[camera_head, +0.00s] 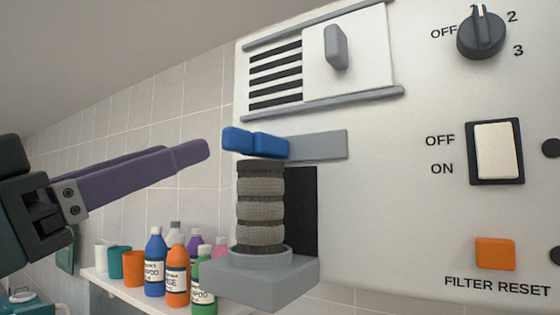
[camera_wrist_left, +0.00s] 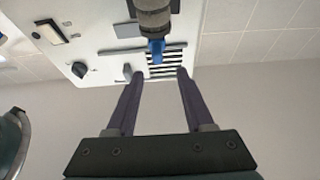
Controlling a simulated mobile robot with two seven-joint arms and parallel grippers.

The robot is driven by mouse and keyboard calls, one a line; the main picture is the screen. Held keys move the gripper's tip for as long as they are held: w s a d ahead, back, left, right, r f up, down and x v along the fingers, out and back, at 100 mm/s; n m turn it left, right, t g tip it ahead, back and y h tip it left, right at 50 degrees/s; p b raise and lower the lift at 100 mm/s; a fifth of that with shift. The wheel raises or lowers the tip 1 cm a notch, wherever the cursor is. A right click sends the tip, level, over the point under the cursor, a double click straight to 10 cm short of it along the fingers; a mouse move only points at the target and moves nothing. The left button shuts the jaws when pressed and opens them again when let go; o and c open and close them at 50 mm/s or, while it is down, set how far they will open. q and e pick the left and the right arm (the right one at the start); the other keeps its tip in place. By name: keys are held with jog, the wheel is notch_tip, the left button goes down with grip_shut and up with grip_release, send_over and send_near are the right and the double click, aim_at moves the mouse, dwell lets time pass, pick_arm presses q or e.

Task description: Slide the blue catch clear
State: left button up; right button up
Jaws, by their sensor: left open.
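The blue catch (camera_head: 256,143) sits over the top of a ribbed grey filter cylinder (camera_head: 261,207), at the left end of a flat grey bar (camera_head: 322,146) on the white panel. My left gripper (camera_head: 204,150) is open, its purple fingers reaching from the left toward the catch. The tips look short of it, with a small gap. In the left wrist view, the catch (camera_wrist_left: 156,51) appears ahead of and between the two spread fingertips (camera_wrist_left: 158,72), with nothing held. My right gripper is out of view.
The panel (camera_head: 400,200) carries a dial (camera_head: 481,35), a rocker switch (camera_head: 496,151) and an orange button (camera_head: 495,253). A vent (camera_head: 275,75) and sliding cover (camera_head: 365,55) are above the catch. Bottles (camera_head: 177,275) and cups stand on a shelf below left.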

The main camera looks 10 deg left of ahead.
aim_at(226, 133)
pick_arm(q)
jog(key=p+x, duration=0.1)
jog(key=x, duration=0.7)
jog(key=shift+d+r, duration=0.2)
jog(key=shift+d, duration=0.05)
jog(key=shift+w+d+p, duration=0.2)
jog(key=shift+w+p, duration=0.2)
jog(key=shift+w, duration=0.15)
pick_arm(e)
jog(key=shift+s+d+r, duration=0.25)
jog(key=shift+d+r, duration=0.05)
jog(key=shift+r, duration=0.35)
pick_arm(q)
grip_shut()
